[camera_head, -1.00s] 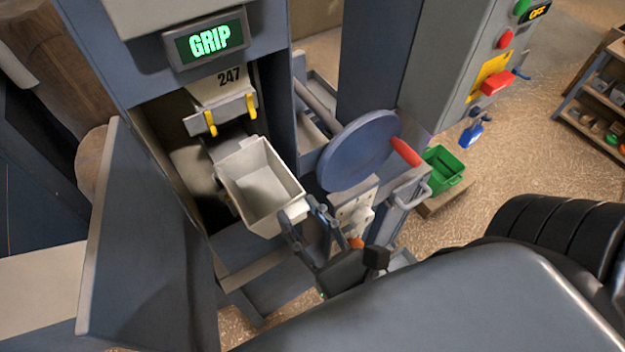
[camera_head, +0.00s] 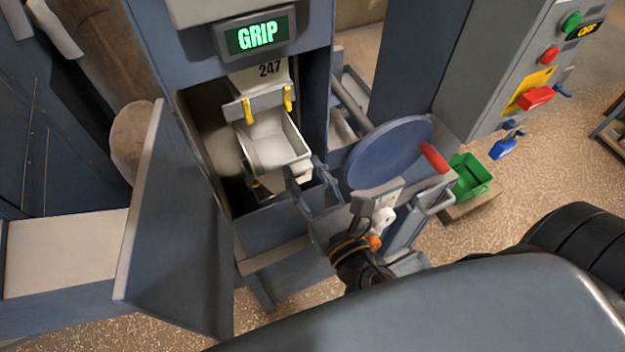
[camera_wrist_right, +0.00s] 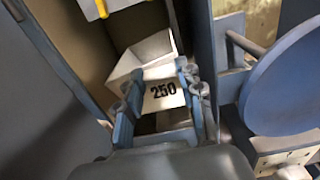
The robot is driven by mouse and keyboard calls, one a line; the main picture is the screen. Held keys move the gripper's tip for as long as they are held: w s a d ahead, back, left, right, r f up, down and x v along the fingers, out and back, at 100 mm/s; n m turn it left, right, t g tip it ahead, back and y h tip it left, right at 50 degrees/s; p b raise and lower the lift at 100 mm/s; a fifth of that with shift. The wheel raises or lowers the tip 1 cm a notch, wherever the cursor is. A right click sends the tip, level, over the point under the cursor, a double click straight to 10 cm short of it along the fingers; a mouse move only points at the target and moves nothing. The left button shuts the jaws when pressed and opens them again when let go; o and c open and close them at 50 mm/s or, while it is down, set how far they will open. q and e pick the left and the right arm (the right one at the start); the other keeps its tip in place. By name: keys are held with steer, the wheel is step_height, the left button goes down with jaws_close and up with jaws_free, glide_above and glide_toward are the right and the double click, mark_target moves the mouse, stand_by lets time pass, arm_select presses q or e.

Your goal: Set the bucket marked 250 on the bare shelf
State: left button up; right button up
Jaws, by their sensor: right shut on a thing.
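The off-white open bucket (camera_head: 272,150) sits inside the cabinet opening, below the bucket marked 247 (camera_head: 270,72) and the grey bar with two yellow clips (camera_head: 262,103). The right wrist view shows the number 250 on its front face (camera_wrist_right: 163,90). My right gripper (camera_head: 305,172) reaches in from the front and is shut on this bucket; its fingers also show in the right wrist view (camera_wrist_right: 157,80). The bucket's underside is hidden, so I cannot tell whether it rests on a shelf. No bare shelf shows clearly. My left gripper is out of view.
An open grey door (camera_head: 165,225) stands left of the opening. A blue disc with a red handle (camera_head: 390,152) is close on the right. A green bin (camera_head: 470,177) and a control panel (camera_head: 535,60) are further right. A lit sign reads GRIP (camera_head: 257,34).

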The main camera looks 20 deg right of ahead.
mark_target(299, 162)
steer(key=shift+w+r+p, duration=0.1)
steer(key=shift+w+p, duration=0.55)
steer(key=shift+w, duration=1.8)
steer(key=shift+w+a, duration=0.1)
steer(key=shift+w, duration=1.25)
steer(key=shift+f, duration=0.2)
steer(key=shift+w+r+p, duration=0.1)
steer(key=shift+r+p, duration=0.2)
steer(key=shift+p, duration=0.35)
steer(key=shift+w+r+p, duration=0.1)
steer(key=shift+p, duration=0.25)
steer(key=shift+c, duration=0.3)
steer(key=shift+f, duration=0.2)
